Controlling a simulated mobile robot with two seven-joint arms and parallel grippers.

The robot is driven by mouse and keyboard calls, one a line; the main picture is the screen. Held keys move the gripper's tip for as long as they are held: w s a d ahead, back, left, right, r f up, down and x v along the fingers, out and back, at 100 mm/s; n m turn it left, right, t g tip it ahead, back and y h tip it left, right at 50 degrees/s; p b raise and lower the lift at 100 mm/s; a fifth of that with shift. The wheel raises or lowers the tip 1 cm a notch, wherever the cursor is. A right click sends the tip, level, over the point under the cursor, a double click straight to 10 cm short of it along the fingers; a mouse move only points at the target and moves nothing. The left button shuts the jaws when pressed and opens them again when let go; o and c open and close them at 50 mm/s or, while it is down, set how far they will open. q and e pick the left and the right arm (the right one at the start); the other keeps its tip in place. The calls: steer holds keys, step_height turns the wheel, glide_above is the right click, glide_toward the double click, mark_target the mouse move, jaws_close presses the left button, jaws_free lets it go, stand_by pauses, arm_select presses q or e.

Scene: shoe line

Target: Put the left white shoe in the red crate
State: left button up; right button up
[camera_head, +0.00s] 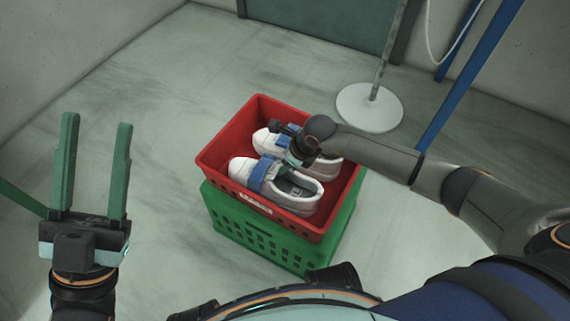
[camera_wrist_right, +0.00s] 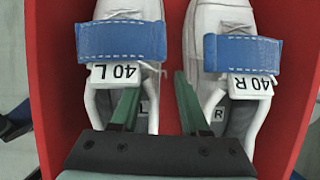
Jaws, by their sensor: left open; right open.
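The left white shoe (camera_head: 243,171), with a blue strap, lies in the red crate (camera_head: 225,152), nearer to me than the right white shoe (camera_head: 327,172). In the right wrist view the left shoe (camera_wrist_right: 107,92) bears a "40 L" tag and the right shoe (camera_wrist_right: 211,95) a "40 R" tag. My right gripper (camera_wrist_right: 156,84) is open at the left shoe. One finger is at its opening and the other is in the gap between the shoes. Contact cannot be told. My left gripper (camera_head: 97,120) is open and empty, left of the crates.
The red crate sits on a green crate (camera_head: 262,243) on the floor. A round white stand base (camera_head: 369,107) with a pole stands behind to the right, near a blue post (camera_head: 470,75). The floor left of the crates is clear.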

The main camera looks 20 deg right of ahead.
arm_select(q)
step_height(320, 180, up, 6)
steer(key=p, duration=0.6)
steer(key=shift+s+a+r, duration=0.15)
steer(key=shift+a+r, duration=0.05)
steer(key=shift+a, duration=0.15)
arm_select(e)
steer(key=v, duration=1.2)
steer(key=shift+r, duration=0.25)
arm_select(q)
steer(key=shift+r+n+t, duration=0.1)
steer(key=shift+n+t, duration=0.2)
steer(key=shift+t, duration=0.1)
arm_select(e)
steer(key=shift+s, duration=0.1)
